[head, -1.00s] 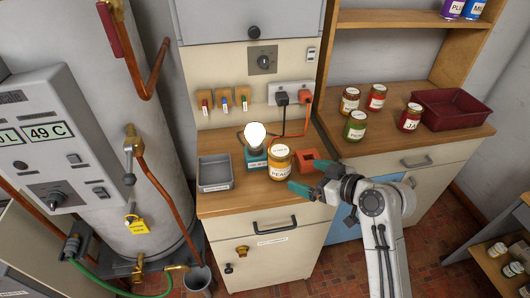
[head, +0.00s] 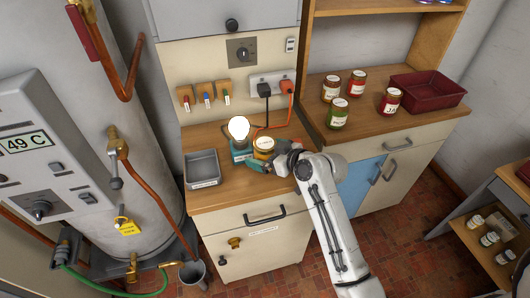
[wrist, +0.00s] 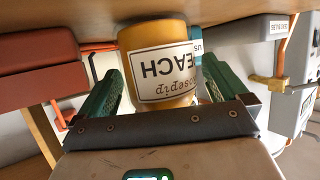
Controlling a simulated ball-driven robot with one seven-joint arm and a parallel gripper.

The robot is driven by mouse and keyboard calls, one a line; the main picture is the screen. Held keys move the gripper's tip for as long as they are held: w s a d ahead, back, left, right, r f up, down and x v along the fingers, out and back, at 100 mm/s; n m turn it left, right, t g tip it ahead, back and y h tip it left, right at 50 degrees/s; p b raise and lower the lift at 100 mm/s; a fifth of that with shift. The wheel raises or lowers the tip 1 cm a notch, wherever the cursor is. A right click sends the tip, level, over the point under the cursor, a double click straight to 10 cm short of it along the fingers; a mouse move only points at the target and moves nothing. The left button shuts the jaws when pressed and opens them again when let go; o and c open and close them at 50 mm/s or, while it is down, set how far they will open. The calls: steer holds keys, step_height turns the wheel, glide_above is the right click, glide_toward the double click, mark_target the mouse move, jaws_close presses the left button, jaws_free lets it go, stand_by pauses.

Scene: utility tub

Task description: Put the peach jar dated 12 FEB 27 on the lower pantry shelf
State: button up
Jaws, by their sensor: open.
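The peach jar (head: 263,146), orange with a pale lid and white label, stands on the wooden worktop beside the lit lamp. In the wrist view the jar (wrist: 158,62) appears upside down with "PEACH" readable; no date can be read. My gripper (head: 262,163) is open at the jar, its green fingers on either side of it in the wrist view (wrist: 160,75). I cannot tell whether they touch it. A low wooden shelf (head: 466,232) at the right edge holds several small jars; I cannot tell whether it is the lower pantry shelf.
A lamp with a glowing bulb (head: 239,129) on a teal base stands close left of the jar. A grey tray (head: 203,169) is further left. Cords hang behind the jar.

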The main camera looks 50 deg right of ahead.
steer(key=shift+w+f, duration=0.1)
steer(key=shift+w, duration=0.15)
steer(key=shift+c, duration=0.4)
steer(key=c, duration=1.2)
steer(key=shift+c, duration=0.9)
